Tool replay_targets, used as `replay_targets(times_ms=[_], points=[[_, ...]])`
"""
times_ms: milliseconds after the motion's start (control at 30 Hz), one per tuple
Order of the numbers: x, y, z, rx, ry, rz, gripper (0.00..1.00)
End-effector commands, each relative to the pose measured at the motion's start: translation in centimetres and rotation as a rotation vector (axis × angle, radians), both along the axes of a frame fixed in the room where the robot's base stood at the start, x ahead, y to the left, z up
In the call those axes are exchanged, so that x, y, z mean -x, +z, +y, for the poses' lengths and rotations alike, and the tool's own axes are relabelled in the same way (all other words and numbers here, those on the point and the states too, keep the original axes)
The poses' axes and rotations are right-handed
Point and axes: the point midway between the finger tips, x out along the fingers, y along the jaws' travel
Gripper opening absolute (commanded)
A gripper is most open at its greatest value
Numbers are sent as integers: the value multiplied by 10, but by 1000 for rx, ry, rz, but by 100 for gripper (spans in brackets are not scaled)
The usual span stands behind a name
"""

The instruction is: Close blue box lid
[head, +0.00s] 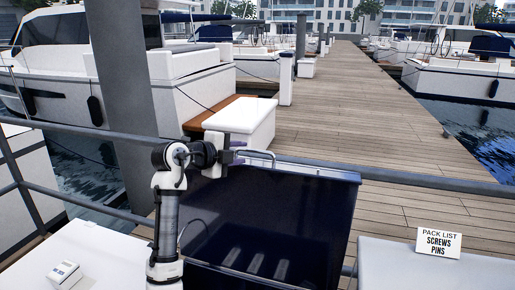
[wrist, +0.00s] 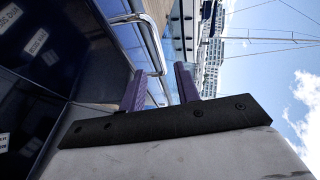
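The blue box lid (head: 275,215) stands raised as a large dark navy panel, with a pale rim along its top edge. A silver bar handle (head: 258,154) sits at that top edge. My gripper (head: 240,154) is beside the left end of the handle. In the wrist view my gripper (wrist: 160,90) has its two purple fingers apart, with nothing visibly held between them. The handle (wrist: 152,40) shows just beyond the fingers there, curving close to the left one; I cannot tell whether they touch. The inside of the box is not clearly visible.
A sign reading "PACK LIST SCREWS PINS" (head: 438,243) stands on a pale surface at right. A white surface (head: 95,262) holds a small white device (head: 64,274) at left. A grey railing (head: 420,178) crosses behind the lid. A thick grey post (head: 118,90) rises at left.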

Motion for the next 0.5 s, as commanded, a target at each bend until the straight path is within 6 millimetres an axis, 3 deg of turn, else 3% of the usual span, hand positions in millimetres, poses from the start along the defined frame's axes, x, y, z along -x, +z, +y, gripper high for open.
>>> replay_targets(times_ms=[200, 500], points=[[-33, -11, -30, 2, -1, 4, 32], [-56, -23, -50, 2, 0, 2, 32]])
